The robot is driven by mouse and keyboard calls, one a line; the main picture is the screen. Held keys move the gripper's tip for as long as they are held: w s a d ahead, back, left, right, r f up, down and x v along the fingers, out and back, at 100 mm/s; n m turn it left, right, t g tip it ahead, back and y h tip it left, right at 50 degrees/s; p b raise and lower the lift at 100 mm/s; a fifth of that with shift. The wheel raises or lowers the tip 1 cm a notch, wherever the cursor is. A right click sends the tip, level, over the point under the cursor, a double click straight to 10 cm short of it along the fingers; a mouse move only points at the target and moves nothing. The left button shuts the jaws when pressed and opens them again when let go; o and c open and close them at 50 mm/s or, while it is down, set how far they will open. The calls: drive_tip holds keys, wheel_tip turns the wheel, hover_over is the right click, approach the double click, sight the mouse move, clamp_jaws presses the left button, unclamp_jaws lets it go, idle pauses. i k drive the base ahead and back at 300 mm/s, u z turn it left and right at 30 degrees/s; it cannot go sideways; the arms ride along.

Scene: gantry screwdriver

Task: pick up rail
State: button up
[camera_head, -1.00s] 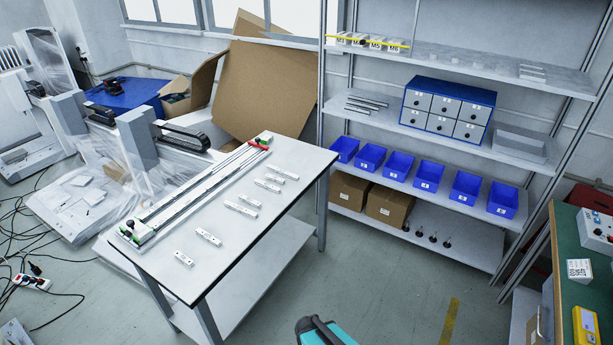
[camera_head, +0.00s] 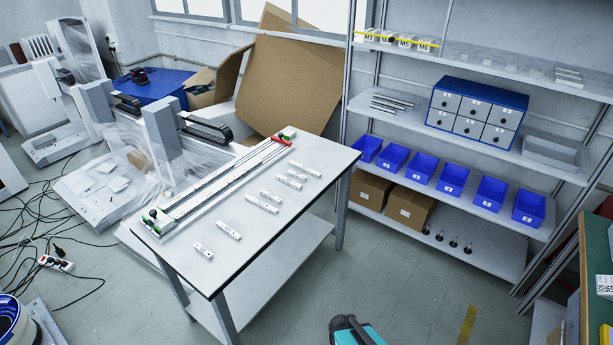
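A long rail assembly (camera_head: 222,183) lies along the left side of the white-topped table (camera_head: 262,254). It has bright metal strips, a red piece at its far end and green and black parts at both ends. Several short white labelled blocks (camera_head: 229,231) lie in a loose row to its right on the same table. Several thin metal bars (camera_head: 391,102) lie on the middle shelf. I cannot tell from the picture which of these long pieces the name rail means. My gripper is not in view.
A shelf unit (camera_head: 465,224) holds blue bins (camera_head: 453,179) and a blue-framed drawer box (camera_head: 475,114). A teal and black object (camera_head: 356,332) is at the bottom edge. Cables (camera_head: 85,290) and a power strip (camera_head: 56,264) lie at left. Floor right of the table is mostly clear.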

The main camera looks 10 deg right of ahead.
sight(290, 172)
drive_tip(key=u, duration=0.1)
drive_tip(key=i, duration=1)
drive_tip(key=z, duration=0.05)
